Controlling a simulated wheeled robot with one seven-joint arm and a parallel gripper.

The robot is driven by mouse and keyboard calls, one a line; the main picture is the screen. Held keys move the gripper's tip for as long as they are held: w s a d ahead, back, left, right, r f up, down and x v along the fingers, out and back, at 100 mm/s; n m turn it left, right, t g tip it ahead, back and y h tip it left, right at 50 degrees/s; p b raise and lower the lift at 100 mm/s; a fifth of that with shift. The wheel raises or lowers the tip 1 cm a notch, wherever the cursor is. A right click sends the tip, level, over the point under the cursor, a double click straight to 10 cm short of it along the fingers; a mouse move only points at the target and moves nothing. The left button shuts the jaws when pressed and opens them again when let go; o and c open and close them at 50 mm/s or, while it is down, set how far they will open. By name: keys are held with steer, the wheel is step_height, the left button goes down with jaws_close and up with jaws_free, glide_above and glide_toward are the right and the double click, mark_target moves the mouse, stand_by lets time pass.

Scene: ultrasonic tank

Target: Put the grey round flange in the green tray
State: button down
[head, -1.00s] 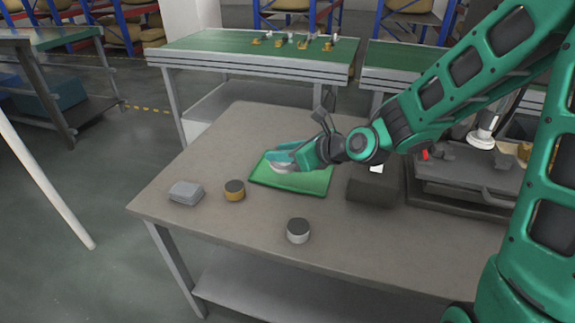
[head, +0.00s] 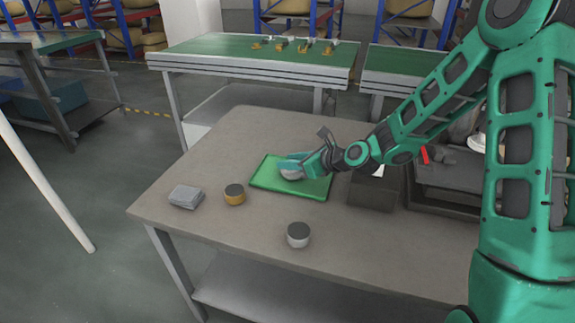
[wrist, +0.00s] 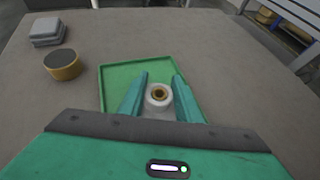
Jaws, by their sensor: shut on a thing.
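The green tray (head: 262,178) lies flat on the table, near its middle; it also shows in the wrist view (wrist: 118,73). My gripper (head: 288,168) is over the tray, shut on the grey round flange (head: 292,174). In the wrist view the flange (wrist: 158,103) sits between the two fingers of my gripper (wrist: 159,92), its hub with a brass-coloured centre facing up. The flange is within the tray's outline in the head view. I cannot tell whether it touches the tray floor.
A brass-sided round part with a dark top (head: 235,194) and a grey block (head: 186,196) are left of the tray. A grey-white round part with a dark top (head: 298,234) is in front. A dark box (head: 373,192) stands close right of the tray.

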steer(key=shift+f, duration=0.45)
steer(key=shift+f, duration=0.1)
steer(key=c, duration=1.3)
jaws_free()
steer(key=v, duration=1.2)
steer(key=shift+s, duration=0.1)
